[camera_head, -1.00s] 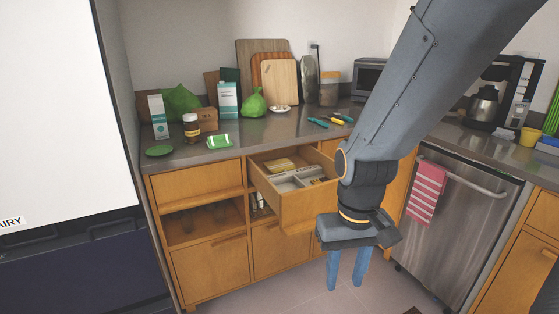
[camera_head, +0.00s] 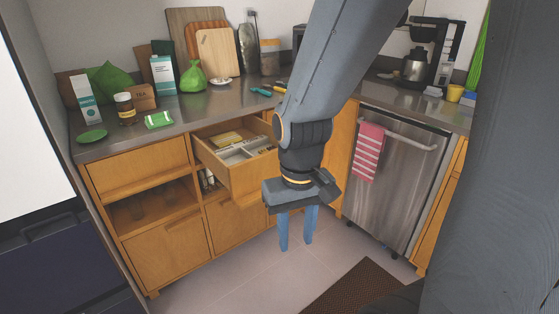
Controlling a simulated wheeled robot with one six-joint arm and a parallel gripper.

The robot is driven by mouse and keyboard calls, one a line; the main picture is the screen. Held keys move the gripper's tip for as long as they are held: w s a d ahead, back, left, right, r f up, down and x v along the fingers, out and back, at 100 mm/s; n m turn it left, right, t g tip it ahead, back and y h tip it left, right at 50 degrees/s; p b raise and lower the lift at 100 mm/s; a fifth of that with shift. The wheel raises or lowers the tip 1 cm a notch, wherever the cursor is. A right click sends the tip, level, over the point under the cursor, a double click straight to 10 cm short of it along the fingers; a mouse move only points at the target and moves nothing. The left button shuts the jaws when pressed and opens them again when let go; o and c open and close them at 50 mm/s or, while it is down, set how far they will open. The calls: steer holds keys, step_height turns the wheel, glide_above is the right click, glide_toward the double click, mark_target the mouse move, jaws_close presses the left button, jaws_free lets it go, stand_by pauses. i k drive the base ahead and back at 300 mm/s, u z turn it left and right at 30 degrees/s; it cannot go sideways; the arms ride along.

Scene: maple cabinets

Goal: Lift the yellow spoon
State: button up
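My gripper (camera_head: 295,244) hangs in front of the cabinets over the floor, its two blue fingers pointing down, apart and with nothing between them. A small yellow utensil end (camera_head: 280,85) shows on the counter beside my arm. It is too small to tell whether it is the yellow spoon, and my arm may hide part of it. A teal-handled utensil (camera_head: 261,92) lies left of it. An open drawer (camera_head: 232,183) left of my gripper holds a light divider tray and a flat yellow item (camera_head: 227,138), also unclear.
The grey counter (camera_head: 205,106) carries cartons, a jar, green bags and cutting boards (camera_head: 218,55). A dishwasher (camera_head: 385,190) with a striped towel (camera_head: 369,152) stands at right. A brown mat (camera_head: 352,288) lies on the floor. The open drawer juts out from the cabinets.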

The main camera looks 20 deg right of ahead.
mark_target(276, 89)
steer(key=z, duration=0.45)
steer(key=i, duration=0.45)
steer(key=z, duration=0.95)
steer(key=i, duration=1.35)
steer(key=u, duration=0.85)
steer(key=i, duration=0.65)
steer(key=u, duration=0.75)
